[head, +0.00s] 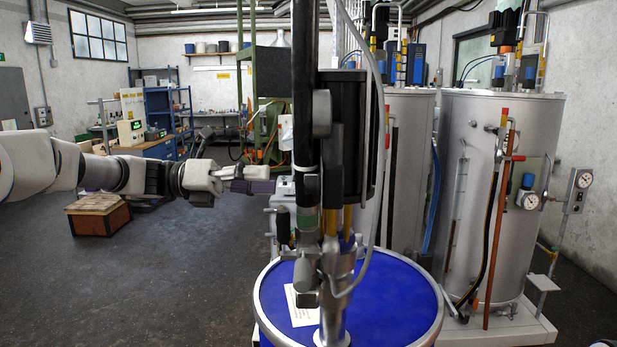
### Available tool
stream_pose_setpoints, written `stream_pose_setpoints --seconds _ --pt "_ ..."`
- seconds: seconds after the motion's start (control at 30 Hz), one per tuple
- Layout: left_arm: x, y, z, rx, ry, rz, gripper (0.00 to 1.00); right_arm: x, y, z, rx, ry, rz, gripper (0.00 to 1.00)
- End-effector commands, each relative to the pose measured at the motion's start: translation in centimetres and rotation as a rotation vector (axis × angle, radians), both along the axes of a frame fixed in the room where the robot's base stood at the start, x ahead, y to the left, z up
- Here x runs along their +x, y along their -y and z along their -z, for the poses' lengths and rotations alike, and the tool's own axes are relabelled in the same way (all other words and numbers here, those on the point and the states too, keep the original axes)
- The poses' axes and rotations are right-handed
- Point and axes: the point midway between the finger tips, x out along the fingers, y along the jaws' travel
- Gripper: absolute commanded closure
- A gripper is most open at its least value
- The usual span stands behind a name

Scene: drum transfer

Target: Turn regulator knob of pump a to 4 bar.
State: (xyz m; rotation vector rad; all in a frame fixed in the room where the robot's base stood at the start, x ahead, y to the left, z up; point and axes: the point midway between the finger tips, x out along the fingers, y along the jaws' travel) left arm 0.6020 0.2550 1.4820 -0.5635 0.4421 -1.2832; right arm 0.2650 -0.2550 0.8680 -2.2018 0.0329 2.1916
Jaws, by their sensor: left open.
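A tall pump (343,135) with a black body and a grey hose stands upright on a blue drum (390,290) in the middle of the head view. I cannot make out which part of it is the regulator knob, and no pressure reading is legible on it. My left gripper (258,186) reaches in from the left at mid height. It is open and points right, with its fingertips just left of the pump in the picture. I see nothing between its fingers. I cannot tell whether it touches anything. My right gripper is not in view.
Two large silver tanks stand behind and right of the drum, the nearer one (455,230) with pipes. Round gauges (584,179) are at the right. A wooden-topped box (99,214) sits on the floor at left. A green frame (262,85) stands behind.

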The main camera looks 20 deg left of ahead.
Motion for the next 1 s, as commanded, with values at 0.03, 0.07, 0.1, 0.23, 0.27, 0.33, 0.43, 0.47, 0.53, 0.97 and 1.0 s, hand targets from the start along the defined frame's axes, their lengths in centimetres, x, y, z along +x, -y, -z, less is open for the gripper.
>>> stream_pose_setpoints --seconds 0.03,0.07,0.1,0.23,0.27,0.33,0.43,0.47,0.53,0.97,1.0 --pt "0.0 0.3 -0.1 -0.003 -0.002 0.002 0.41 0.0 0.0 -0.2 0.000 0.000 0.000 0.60" --pt "0.1 0.6 -0.1 -0.001 -0.004 0.004 0.41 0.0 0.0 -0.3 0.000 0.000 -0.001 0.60" --pt "0.2 1.2 -0.1 -0.001 -0.005 0.004 0.41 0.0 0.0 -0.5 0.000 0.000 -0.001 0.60" --pt "0.8 3.7 -0.2 0.003 -0.007 0.005 0.41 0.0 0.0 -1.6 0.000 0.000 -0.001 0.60" --pt "0.9 4.3 -0.2 0.003 -0.006 0.005 0.41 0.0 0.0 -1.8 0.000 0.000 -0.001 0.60" --pt "1.3 5.5 -0.2 0.002 -0.007 0.003 0.41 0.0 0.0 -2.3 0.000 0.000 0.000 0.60" --pt "1.6 6.9 0.0 0.003 -0.006 0.003 0.41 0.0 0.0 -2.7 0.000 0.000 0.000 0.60" --pt "1.7 7.1 0.0 0.003 -0.005 0.003 0.41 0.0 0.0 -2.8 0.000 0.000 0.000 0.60" --pt "1.8 7.5 0.1 0.002 -0.003 0.002 0.41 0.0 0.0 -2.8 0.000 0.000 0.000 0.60" --pt "1.8 7.5 0.3 0.002 -0.004 0.001 1.00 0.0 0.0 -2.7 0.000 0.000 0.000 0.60" --pt "1.8 7.5 0.3 0.002 -0.004 0.001 1.00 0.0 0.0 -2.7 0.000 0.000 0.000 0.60"
